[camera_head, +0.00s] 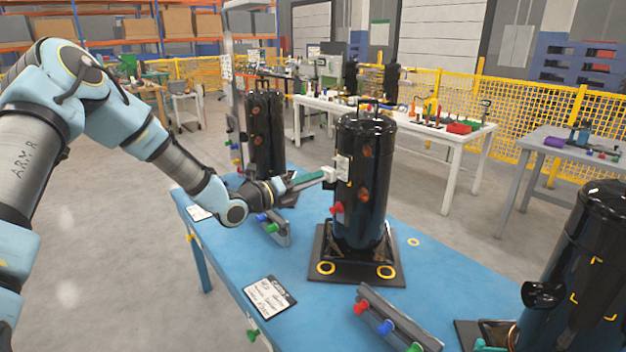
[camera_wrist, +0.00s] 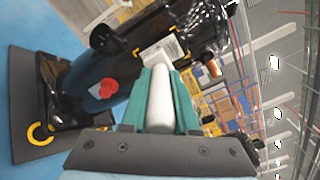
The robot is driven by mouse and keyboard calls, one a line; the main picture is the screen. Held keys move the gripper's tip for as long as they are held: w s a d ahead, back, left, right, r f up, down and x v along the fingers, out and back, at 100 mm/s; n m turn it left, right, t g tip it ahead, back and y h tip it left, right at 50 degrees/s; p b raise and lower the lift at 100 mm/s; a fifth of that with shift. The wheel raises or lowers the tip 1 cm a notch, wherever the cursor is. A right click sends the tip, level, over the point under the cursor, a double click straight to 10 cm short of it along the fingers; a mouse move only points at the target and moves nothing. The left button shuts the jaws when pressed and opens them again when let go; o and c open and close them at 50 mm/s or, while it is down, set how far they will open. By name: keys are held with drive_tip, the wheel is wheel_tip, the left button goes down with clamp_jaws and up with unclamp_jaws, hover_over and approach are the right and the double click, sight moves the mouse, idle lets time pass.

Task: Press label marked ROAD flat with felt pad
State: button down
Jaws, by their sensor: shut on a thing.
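A black upright compressor (camera_head: 362,215) stands on a dark base on the blue table. A pale label (camera_head: 342,167) is on the upper left of its side; the label's marking is not readable. The label also shows in the wrist view (camera_wrist: 163,50), just past my fingertips. My gripper (camera_head: 318,178) comes in from the left, its teal fingers shut on a white felt pad (camera_head: 329,174). In the wrist view the pad (camera_wrist: 160,98) lies between the fingers (camera_wrist: 160,75), its front end at the label's lower edge. Whether it touches the label I cannot tell.
A red plug (camera_head: 337,208) sticks out of the compressor below the label. Other black compressors stand behind left (camera_head: 265,140) and at right (camera_head: 585,265). A rack with coloured plugs (camera_head: 395,322) and a written card (camera_head: 269,297) lie at the table's front.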

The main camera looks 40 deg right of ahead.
drive_tip(key=shift+d+f, duration=0.1)
drive_tip(key=shift+d, duration=0.05)
drive_tip(key=shift+s+d+f+b, duration=0.1)
drive_tip(key=shift+d+f+b, duration=0.75)
drive_tip(key=shift+d, duration=0.3)
drive_tip(key=shift+d, duration=0.45)
idle(0.6)
drive_tip(key=shift+a+p, duration=0.6)
drive_tip(key=shift+a, duration=1.15)
